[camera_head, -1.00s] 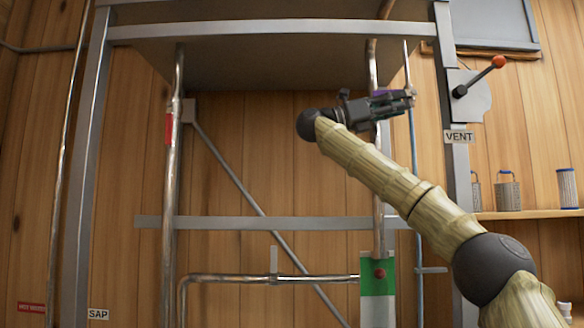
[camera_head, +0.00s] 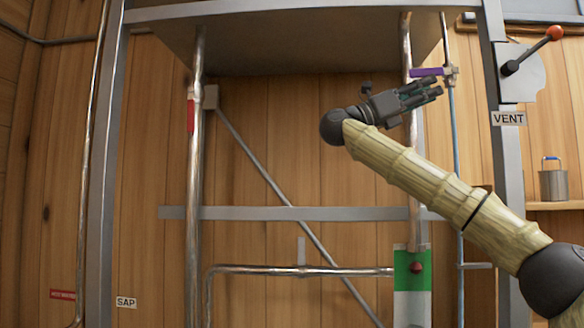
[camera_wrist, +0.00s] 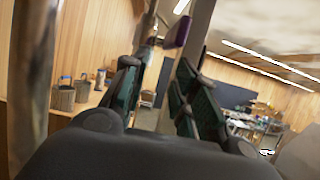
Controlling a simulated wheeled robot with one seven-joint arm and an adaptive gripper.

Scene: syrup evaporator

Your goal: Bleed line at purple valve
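The purple valve handle (camera_head: 427,72) sits high on the right side of the frame, beside a vertical pipe and a thin blue line (camera_head: 455,150). It lies roughly level. My gripper (camera_head: 436,90) is just below and in front of it in the head view, with a visible gap between them. In the wrist view the purple handle (camera_wrist: 178,32) shows beyond the fingers, above the gap between them. My gripper's fingers (camera_wrist: 158,90) are spread apart with nothing between them. Whether any finger touches the valve body cannot be told, but they look apart.
A vertical steel pipe (camera_head: 194,150) with a red handle (camera_head: 191,117) stands left. A red-knobbed lever (camera_head: 534,50) is above the VENT label (camera_head: 508,118). A horizontal pipe (camera_head: 300,271) and crossbar (camera_head: 300,213) run below. A metal can (camera_head: 553,182) stands on the right shelf.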

